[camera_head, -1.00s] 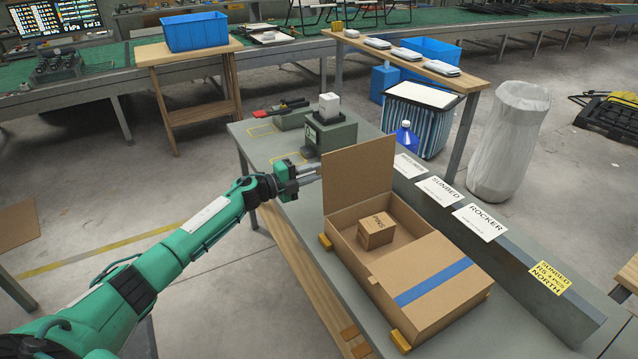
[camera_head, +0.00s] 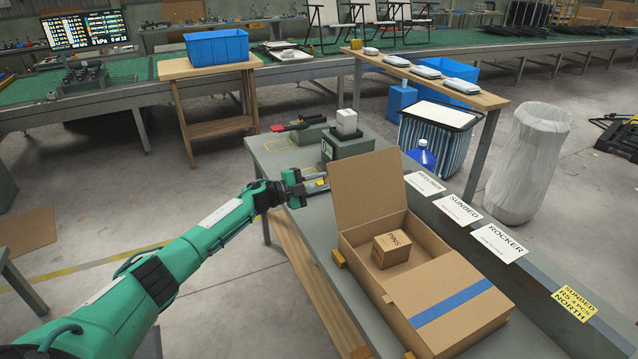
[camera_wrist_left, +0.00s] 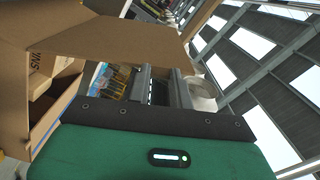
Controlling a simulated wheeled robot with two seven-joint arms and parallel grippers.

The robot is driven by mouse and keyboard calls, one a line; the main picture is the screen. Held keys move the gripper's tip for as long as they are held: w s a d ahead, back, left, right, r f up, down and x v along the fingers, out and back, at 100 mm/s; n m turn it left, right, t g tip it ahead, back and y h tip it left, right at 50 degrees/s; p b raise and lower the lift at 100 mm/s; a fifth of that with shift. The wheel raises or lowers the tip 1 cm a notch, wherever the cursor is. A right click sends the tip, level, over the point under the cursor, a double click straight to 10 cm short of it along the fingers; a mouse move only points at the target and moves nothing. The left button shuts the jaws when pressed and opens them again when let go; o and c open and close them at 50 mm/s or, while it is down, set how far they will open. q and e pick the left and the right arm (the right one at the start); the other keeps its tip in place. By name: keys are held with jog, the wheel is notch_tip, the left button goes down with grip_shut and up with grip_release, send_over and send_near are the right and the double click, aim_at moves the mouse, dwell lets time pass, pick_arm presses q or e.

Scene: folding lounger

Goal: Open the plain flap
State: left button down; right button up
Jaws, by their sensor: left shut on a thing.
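The brown cardboard box (camera_head: 362,240) lies on the grey bench. Its plain flap (camera_head: 369,190) stands raised at the far end, leaning slightly back. The other flap (camera_head: 450,310), with a blue stripe, lies flat over the near half. My left gripper (camera_head: 322,185) is at the left edge of the plain flap, shut on it. In the left wrist view the plain flap (camera_wrist_left: 100,42) spreads across the upper left and reaches the fingers (camera_wrist_left: 162,88); the exact grip on its edge is partly hidden. My right gripper is not in view.
A small PINS carton (camera_head: 391,250) sits inside the box's open half. Yellow blocks (camera_head: 339,258) flank the box. A grey-green fixture with a white block (camera_head: 347,122) stands behind the flap. A ledge with label cards (camera_head: 458,211) runs along the right.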

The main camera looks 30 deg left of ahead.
pick_arm(q)
jog(key=c, duration=1.2)
grip_release()
jog(key=shift+c, duration=0.2)
jog(key=b+v, duration=0.3)
jog(key=v, duration=1)
jog(key=shift+s+a+b, duration=0.25)
jog(key=shift+s+b, duration=0.05)
jog(key=shift+b, duration=0.1)
jog(key=shift+f, duration=0.15)
